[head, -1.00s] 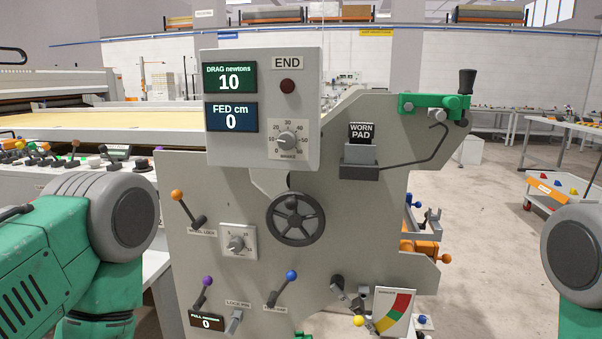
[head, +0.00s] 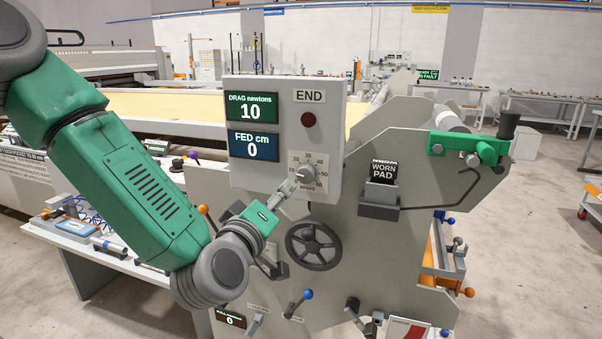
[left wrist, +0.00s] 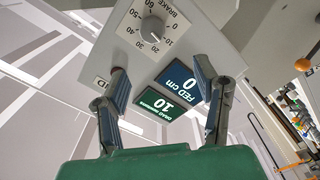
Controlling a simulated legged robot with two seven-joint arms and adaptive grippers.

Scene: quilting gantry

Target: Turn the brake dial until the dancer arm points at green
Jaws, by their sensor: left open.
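The brake dial (head: 307,174) is a grey knob on a white numbered plate on the panel box. It also shows in the left wrist view (left wrist: 152,28), beyond the fingertips. My left gripper (head: 288,226) is open and empty, just below and left of the dial, with its fingers apart from the knob. In the left wrist view its two fingers (left wrist: 160,76) are spread wide. The dancer gauge (head: 405,330) shows only its top and some red at the bottom edge. Its green part and the dancer arm's pointing direction are cut off. My right gripper is out of view.
The drag display (head: 251,105) reads 10 and the fed display (head: 254,147) reads 0. A dark handwheel (head: 313,246) sits below the dial, close to my gripper. A blue-knobbed lever (head: 298,303) is lower down. The worn pad block (head: 382,180) is to the right.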

